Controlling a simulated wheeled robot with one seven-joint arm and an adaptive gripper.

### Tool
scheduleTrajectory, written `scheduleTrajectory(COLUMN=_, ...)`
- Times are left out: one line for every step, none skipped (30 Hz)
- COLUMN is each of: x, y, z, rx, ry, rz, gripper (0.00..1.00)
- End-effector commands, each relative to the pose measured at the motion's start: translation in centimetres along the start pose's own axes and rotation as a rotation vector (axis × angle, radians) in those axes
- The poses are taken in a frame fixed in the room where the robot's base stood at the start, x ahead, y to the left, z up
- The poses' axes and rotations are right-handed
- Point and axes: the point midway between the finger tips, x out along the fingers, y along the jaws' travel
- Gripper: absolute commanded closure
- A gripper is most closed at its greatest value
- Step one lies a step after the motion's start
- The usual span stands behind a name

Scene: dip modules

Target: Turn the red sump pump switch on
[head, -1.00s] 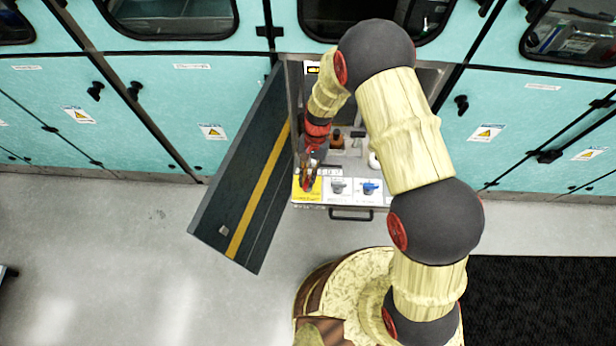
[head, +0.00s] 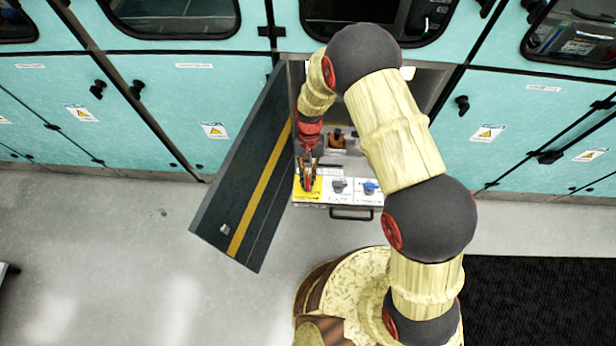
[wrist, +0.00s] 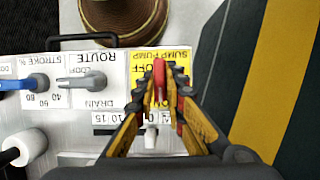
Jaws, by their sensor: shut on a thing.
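The red sump pump switch (wrist: 159,72) shows in the wrist view on a yellow label plate (wrist: 141,68) reading SUMP PUMP and OFF. Its red lever lies between my fingertips, pointing toward the top of that view. My gripper (wrist: 161,88) is shut on it, and the fingers hide its base and part of the label. In the head view my gripper (head: 308,178) reaches down onto the yellow plate (head: 302,195) at the left end of the panel. The switch is mostly hidden there.
A grey ROUTE knob (wrist: 85,83) and a blue STROKE knob (wrist: 38,82) sit beside the switch. A dark drawer handle (head: 351,214) sticks out in front. An open dark door with a yellow stripe (head: 258,193) stands close on the left. Brown bottles (head: 337,140) stand behind.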

Motion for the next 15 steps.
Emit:
scheduleTrajectory(x=-0.05, y=-0.02, z=-0.05, rx=-0.001, ry=0.001, rz=0.000, gripper=1.00)
scheduleTrajectory(x=-0.05, y=-0.02, z=-0.05, rx=-0.001, ry=0.002, rz=0.000, gripper=1.00)
scheduleTrajectory(x=-0.05, y=-0.02, z=-0.05, rx=-0.001, ry=0.002, rz=0.000, gripper=0.87)
scheduleTrajectory(x=-0.05, y=-0.02, z=-0.05, rx=-0.001, ry=0.001, rz=0.000, gripper=0.85)
scheduleTrajectory(x=-0.05, y=-0.02, z=-0.05, rx=-0.001, ry=0.001, rz=0.000, gripper=0.83)
scheduleTrajectory(x=-0.04, y=-0.02, z=-0.04, rx=-0.001, ry=0.001, rz=0.000, gripper=0.81)
scheduleTrajectory(x=-0.03, y=-0.01, z=-0.04, rx=-0.001, ry=0.001, rz=0.000, gripper=0.80)
scheduleTrajectory(x=-0.03, y=-0.01, z=-0.03, rx=-0.001, ry=0.001, rz=0.000, gripper=0.78)
scheduleTrajectory(x=-0.03, y=-0.01, z=-0.03, rx=-0.001, ry=0.001, rz=0.000, gripper=0.76)
scheduleTrajectory(x=-0.02, y=-0.01, z=-0.02, rx=0.000, ry=0.001, rz=0.000, gripper=0.74)
scheduleTrajectory(x=-0.02, y=-0.01, z=-0.02, rx=0.000, ry=0.001, rz=0.000, gripper=0.72)
scheduleTrajectory(x=-0.02, y=-0.01, z=-0.02, rx=0.000, ry=0.001, rz=0.000, gripper=0.70)
scheduleTrajectory(x=-0.01, y=0.00, z=-0.01, rx=0.000, ry=0.001, rz=0.000, gripper=0.70)
scheduleTrajectory(x=-0.01, y=0.00, z=-0.01, rx=0.000, ry=0.000, rz=0.000, gripper=0.70)
scheduleTrajectory(x=-0.01, y=0.00, z=-0.01, rx=0.000, ry=0.000, rz=0.000, gripper=0.70)
